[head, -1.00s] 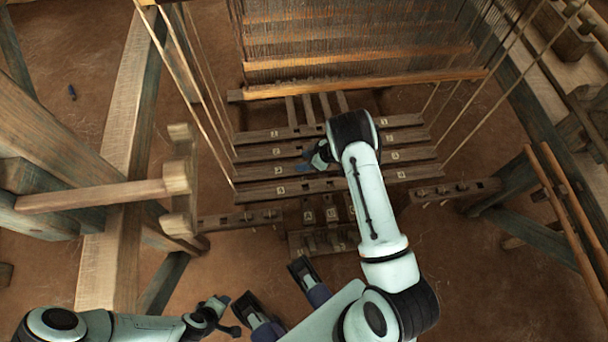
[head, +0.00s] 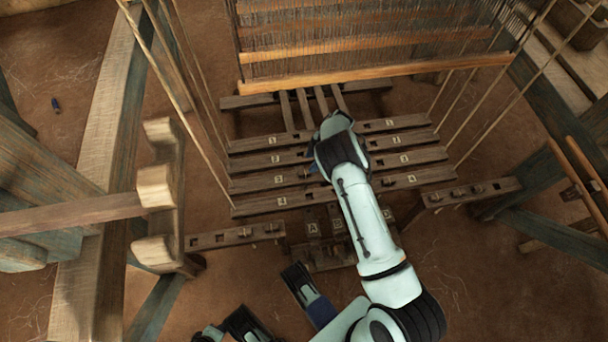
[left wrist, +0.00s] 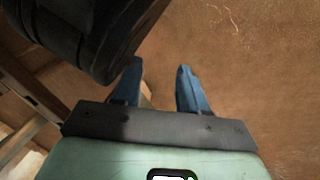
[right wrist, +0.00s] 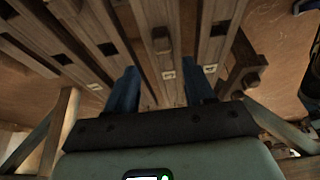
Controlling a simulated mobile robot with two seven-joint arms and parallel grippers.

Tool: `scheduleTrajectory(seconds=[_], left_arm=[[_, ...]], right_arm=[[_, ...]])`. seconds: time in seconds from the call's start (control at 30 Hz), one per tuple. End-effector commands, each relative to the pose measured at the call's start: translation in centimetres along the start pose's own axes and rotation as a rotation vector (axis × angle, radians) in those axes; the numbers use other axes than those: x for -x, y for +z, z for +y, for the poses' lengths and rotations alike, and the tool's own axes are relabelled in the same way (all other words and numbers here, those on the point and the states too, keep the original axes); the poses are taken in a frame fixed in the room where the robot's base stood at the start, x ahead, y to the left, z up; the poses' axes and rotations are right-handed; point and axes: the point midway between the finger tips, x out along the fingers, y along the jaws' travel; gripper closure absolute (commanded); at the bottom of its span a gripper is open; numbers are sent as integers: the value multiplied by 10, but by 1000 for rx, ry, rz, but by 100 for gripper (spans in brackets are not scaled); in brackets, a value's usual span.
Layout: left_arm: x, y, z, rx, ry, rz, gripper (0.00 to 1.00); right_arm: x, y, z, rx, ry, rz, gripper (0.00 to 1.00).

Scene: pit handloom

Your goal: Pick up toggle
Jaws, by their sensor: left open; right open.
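I cannot pick out the toggle for certain; small wooden pegs (head: 268,228) sit in the slotted rail below the lettered and numbered slats. My right gripper (right wrist: 160,85) is open, its blue fingers apart and nothing held between them. In the right wrist view, dark wooden slats with pale labels and a block-like peg (right wrist: 162,40) lie beyond the fingertips. In the head view the right wrist covers most of that gripper, over the slats (head: 265,160). My left gripper (left wrist: 159,70) is open and empty above the brown floor.
The loom's hanging threads and orange bar (head: 380,76) stand behind the slats. Slanting cords run down on both sides. A wooden post (head: 158,190) and heavy beams stand at left. Bare floor shows at lower right.

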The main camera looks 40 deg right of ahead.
Motion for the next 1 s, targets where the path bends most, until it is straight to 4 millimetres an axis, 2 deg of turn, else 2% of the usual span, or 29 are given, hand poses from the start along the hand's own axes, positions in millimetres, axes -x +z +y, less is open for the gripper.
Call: scheduleTrajectory(seconds=[0.17, 0.43, 0.67, 0.7, 0.83, 0.87, 1.0], left_arm=[[-5, 7, -6, 7, -11, -24, 57], [-20, 29, -24, 29, -45, -100, 57], [-20, 31, -25, 31, -48, -107, 57], [-20, 31, -25, 31, -48, -107, 57], [-20, 31, -25, 30, -47, -107, 57], [-20, 31, -25, 30, -47, -106, 57], [-20, 31, -25, 30, -47, -106, 57]], right_arm=[[-13, 0, -1, 0, 2, 1, 47], [-52, 1, -5, 0, 2, 0, 47], [-54, 0, -4, 0, 4, 1, 47], [-54, 0, -4, 0, 3, 1, 53], [-54, 0, -5, 0, 3, 1, 96], [-54, 0, -4, 0, 3, 1, 100], [-54, 0, -4, 0, 3, 1, 100]])
